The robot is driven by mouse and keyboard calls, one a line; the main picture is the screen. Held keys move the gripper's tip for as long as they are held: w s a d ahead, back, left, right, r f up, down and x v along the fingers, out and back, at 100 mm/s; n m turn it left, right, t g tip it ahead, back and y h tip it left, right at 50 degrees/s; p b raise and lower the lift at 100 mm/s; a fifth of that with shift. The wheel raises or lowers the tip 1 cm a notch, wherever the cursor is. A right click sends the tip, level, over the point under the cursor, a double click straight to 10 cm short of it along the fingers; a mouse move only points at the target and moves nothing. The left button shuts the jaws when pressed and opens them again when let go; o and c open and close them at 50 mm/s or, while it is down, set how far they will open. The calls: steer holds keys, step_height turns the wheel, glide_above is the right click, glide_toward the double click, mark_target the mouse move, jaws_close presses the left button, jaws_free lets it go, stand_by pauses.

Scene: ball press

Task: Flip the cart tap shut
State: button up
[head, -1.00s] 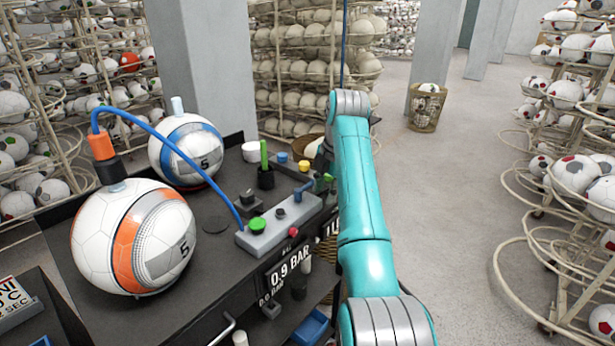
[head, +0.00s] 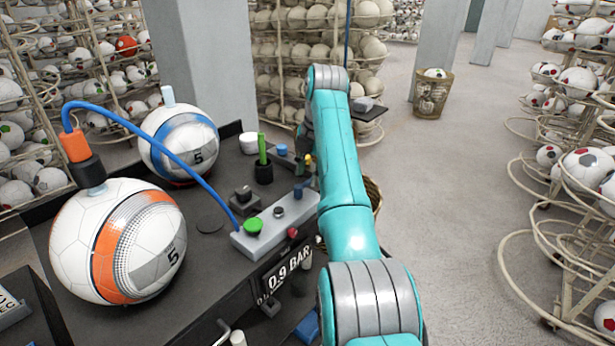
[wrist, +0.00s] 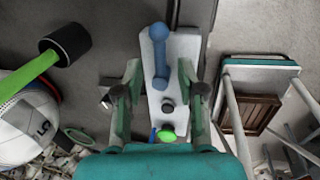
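The pale valve block (head: 265,232) lies on the right part of the dark cart top (head: 190,262). It carries a green dome (head: 253,225), a black knob (head: 279,212) and a blue lever (head: 298,191), which looks like the tap. In the wrist view the blue lever (wrist: 159,58) runs along the block (wrist: 183,60), with the black knob and green dome (wrist: 167,134) nearer me. My gripper (wrist: 159,78) is open above the block, one finger on each side of the lever in the picture. Contact cannot be told. In the head view my arm partly hides the gripper.
An orange-striped ball (head: 85,240) and a blue-striped ball (head: 165,150) sit on the cart. A blue hose (head: 150,128) arcs to the block. A green stick in a black holder (head: 263,173) stands behind it.

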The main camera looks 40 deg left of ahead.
steer(key=shift+a+f, duration=0.2)
steer(key=shift+f, duration=0.7)
jaws_close()
